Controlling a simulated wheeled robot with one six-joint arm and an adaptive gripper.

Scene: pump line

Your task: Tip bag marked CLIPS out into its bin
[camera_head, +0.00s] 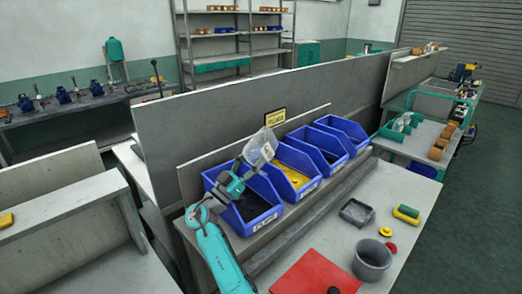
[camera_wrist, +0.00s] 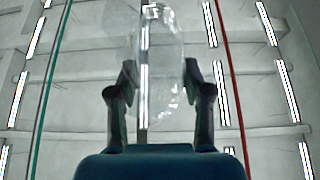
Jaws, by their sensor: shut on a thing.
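A clear plastic bag (camera_head: 262,147) is held up over the row of blue bins. It also shows in the wrist view (camera_wrist: 160,75), see-through, with few or no contents visible. My gripper (camera_head: 244,167) is shut on its lower end, and the bag slants up and right from it. In the wrist view the fingers (camera_wrist: 159,95) stand on either side of the bag, with the ceiling behind. Below are a blue bin with dark contents (camera_head: 262,222), a bin with yellow contents (camera_head: 300,191) and two more blue bins (camera_head: 330,165) (camera_head: 354,146). I cannot read the bag's mark or the bin labels.
A low grey panel (camera_head: 225,155) with a yellow sign (camera_head: 275,117) stands behind the bins.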

